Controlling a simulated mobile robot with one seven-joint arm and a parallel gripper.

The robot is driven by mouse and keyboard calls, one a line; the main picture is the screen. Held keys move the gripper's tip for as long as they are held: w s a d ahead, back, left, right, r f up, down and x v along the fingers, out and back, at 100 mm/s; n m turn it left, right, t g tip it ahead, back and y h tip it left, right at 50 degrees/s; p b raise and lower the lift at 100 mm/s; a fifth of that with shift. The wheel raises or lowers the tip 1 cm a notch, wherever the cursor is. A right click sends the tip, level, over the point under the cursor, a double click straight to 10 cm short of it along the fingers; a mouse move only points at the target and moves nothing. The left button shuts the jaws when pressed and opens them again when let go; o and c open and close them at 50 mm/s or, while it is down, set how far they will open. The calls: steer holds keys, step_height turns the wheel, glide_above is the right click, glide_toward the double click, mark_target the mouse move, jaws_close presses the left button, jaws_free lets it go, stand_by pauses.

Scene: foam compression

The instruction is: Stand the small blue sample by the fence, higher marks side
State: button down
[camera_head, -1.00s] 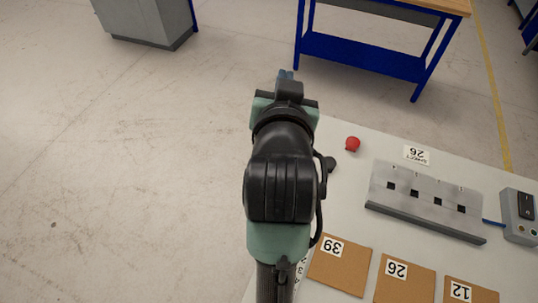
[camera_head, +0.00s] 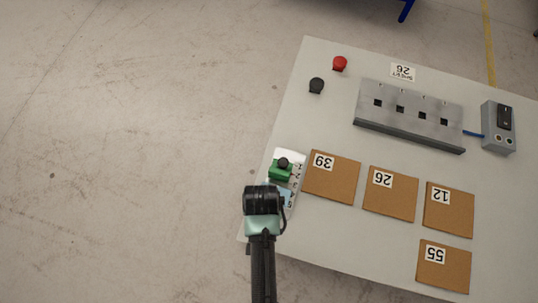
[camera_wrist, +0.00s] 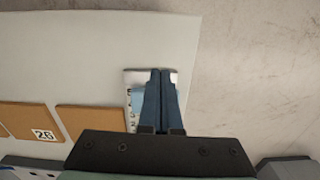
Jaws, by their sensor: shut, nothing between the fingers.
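A small white plate with number marks (camera_head: 297,172) lies at the table's left edge. A light blue piece, seemingly the small blue sample (camera_head: 286,191), lies at the higher-number end, partly hidden by my arm. In the wrist view the blue piece (camera_wrist: 138,98) shows just left of my fingers, with the plate's pale end (camera_wrist: 134,76) beyond. My gripper (camera_wrist: 161,71) is shut and empty, pointing over the plate. I cannot tell whether it touches the piece.
Cork squares marked 39 (camera_head: 331,180), 26 (camera_head: 390,196), 12 (camera_head: 449,212) and 55 (camera_head: 443,270) lie to the right. A grey slotted fixture (camera_head: 410,112), control box (camera_head: 498,128), red knob (camera_head: 340,64) and black knob (camera_head: 316,86) stand farther back.

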step_height(320, 180, down, 5)
steer(key=shift+r, duration=0.15)
steer(key=shift+w+d+r+p, duration=0.1)
steer(key=shift+w+d+p, duration=0.1)
steer(key=shift+w, duration=0.4)
steer(key=shift+w+d+r+p, duration=0.1)
steer(key=shift+w+d+p, duration=0.1)
steer(key=shift+w, duration=0.4)
steer(key=shift+w+d+f, duration=0.1)
steer(key=shift+w+d, duration=0.2)
steer(key=shift+w, duration=0.45)
steer(key=shift+w+d, duration=0.2)
steer(key=shift+w, duration=0.3)
steer(key=shift+w+d, duration=0.15)
steer(key=shift+w, duration=0.3)
steer(key=shift+s, duration=0.15)
